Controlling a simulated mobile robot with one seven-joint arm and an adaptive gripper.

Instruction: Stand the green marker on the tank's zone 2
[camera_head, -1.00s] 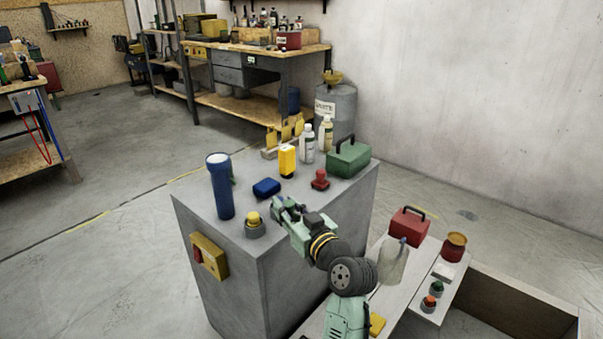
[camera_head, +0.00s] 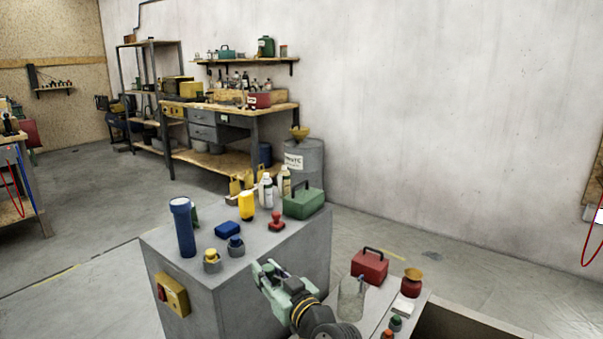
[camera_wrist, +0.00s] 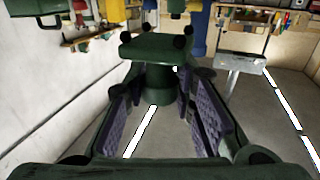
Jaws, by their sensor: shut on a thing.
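My gripper (camera_head: 268,270) is in front of the right side of the grey block (camera_head: 215,300). In the wrist view, a dark green cylindrical shape (camera_wrist: 160,88) shows between the purple finger pads. A green-topped piece (camera_head: 395,323) stands on the low bench at lower right, beside a red-topped one (camera_head: 387,334). Yellow-topped (camera_head: 212,259) and blue-topped (camera_head: 236,245) pieces stand on the block. I cannot make out a zone number.
A blue flashlight (camera_head: 183,229), blue box (camera_head: 227,230), yellow bottle (camera_head: 246,205), red knob (camera_head: 277,222) and green toolbox (camera_head: 304,202) crowd the block. A clear jug (camera_head: 352,300) and red toolbox (camera_head: 369,267) are close right of my gripper. A grey drum (camera_head: 304,163) stands behind.

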